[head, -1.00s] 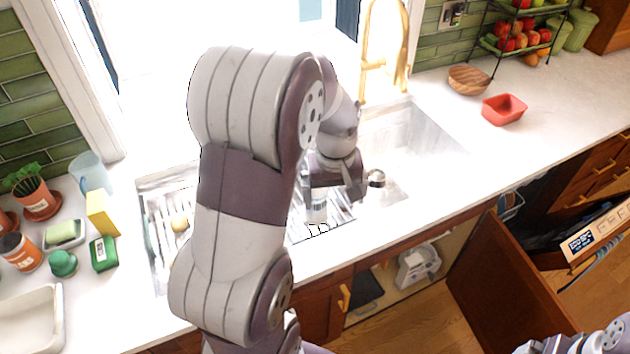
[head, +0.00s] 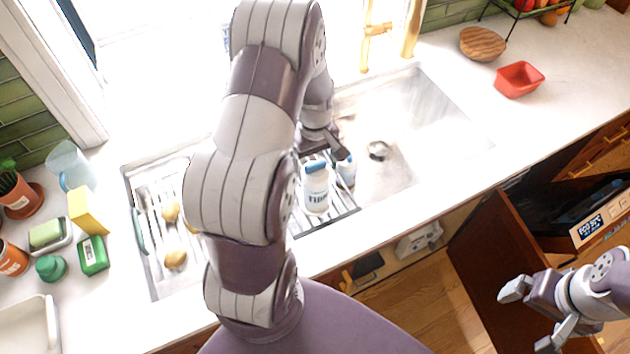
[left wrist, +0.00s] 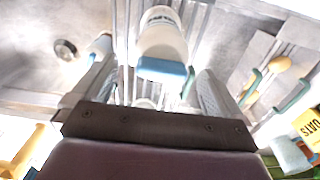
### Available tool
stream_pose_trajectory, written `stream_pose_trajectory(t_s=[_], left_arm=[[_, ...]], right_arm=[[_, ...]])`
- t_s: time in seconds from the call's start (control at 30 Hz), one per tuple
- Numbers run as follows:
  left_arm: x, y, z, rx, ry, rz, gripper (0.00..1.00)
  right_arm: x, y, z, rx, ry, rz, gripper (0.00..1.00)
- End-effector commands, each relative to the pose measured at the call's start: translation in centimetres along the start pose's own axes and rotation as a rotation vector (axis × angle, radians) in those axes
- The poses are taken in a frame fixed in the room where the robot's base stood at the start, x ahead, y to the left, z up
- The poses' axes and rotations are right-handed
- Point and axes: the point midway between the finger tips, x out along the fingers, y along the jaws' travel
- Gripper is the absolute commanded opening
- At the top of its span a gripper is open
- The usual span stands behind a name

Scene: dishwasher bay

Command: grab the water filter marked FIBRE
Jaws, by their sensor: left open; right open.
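A white water filter with a blue cap (head: 316,190) stands on the rack over the sink. Its dark lettering is partly readable and looks like FIBRE. In the left wrist view the filter (left wrist: 163,40) lies ahead between my fingers, its blue cap nearest me. A second white filter with a blue top (head: 346,172) stands just right of it, its label unreadable. My left gripper (head: 322,148) is open close above the filters, its fingers (left wrist: 158,76) either side of the blue cap; contact cannot be told. My right gripper (head: 532,314) is open and empty at lower right.
Potatoes (head: 175,258) and utensils lie on the rack's left part. A yellow box (head: 88,210), green box (head: 93,254) and pots stand left on the counter. A red bowl (head: 519,79) is at right. The sink basin (head: 430,115) is largely clear. A cabinet door (head: 505,250) hangs open below.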

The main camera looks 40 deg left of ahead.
Motion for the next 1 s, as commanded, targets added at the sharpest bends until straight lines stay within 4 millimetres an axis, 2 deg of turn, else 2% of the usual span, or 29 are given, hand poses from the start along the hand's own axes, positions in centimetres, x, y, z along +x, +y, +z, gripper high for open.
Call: stream_pose_trajectory(t_s=[0.03, 0.1, 0.2, 0.37, 0.4, 0.7, 1.0], left_arm=[[0.3, -0.1, 0.4, 0.001, -0.005, -0.004, 1.00], [1.7, 0.0, 0.3, 0.000, -0.002, -0.002, 1.00], [2.6, 0.0, 0.2, 0.000, 0.000, 0.000, 1.00], [2.8, 0.0, 0.2, 0.000, 0.002, 0.001, 1.00], [2.8, 0.0, 0.2, 0.000, 0.002, 0.001, 0.97], [2.8, 0.0, 0.2, 0.000, 0.001, 0.001, 0.00], [2.5, 0.1, 0.2, 0.000, 0.002, 0.002, 0.00]], right_arm=[[-1.1, 0.0, -0.1, 0.000, 0.001, 0.000, 1.00], [-1.2, 0.0, -0.2, 0.000, 0.001, 0.000, 1.00], [-1.2, 0.0, -0.1, 0.000, 0.001, 0.000, 1.00], [-1.1, 0.0, -0.1, 0.000, 0.000, 0.000, 1.00], [-1.1, 0.0, -0.1, 0.000, 0.000, 0.000, 1.00], [-1.1, 0.0, -0.1, 0.000, 0.000, 0.000, 1.00], [-1.0, 0.0, -0.1, 0.000, 0.000, 0.000, 1.00]])
